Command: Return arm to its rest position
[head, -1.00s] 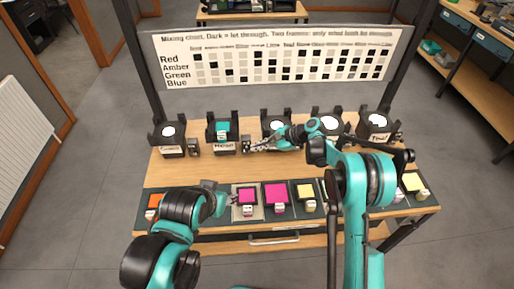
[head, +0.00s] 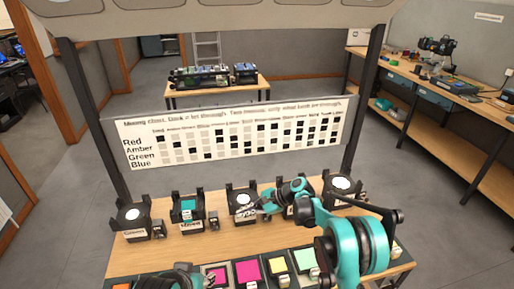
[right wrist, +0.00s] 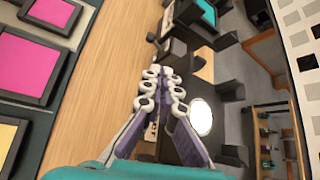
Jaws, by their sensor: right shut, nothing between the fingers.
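My right arm reaches over the board from the right in the head view. Its gripper (head: 258,208) is shut and empty, just in front of and to the right of the third lamp stand (head: 241,203). In the right wrist view the shut fingers (right wrist: 160,82) meet at their tips with nothing between them, in front of a black stand with a white disc (right wrist: 201,117). Whether they touch the stand I cannot tell. My left arm (head: 175,280) shows only at the bottom edge of the head view; its finger state is unclear.
Lamp stands line the board, one with a teal filter (head: 187,206). Coloured filters, including a magenta one (head: 248,272), lie along the front. A mixing chart (head: 235,133) stands behind between dark posts. Bare wood (head: 165,258) lies between the rows.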

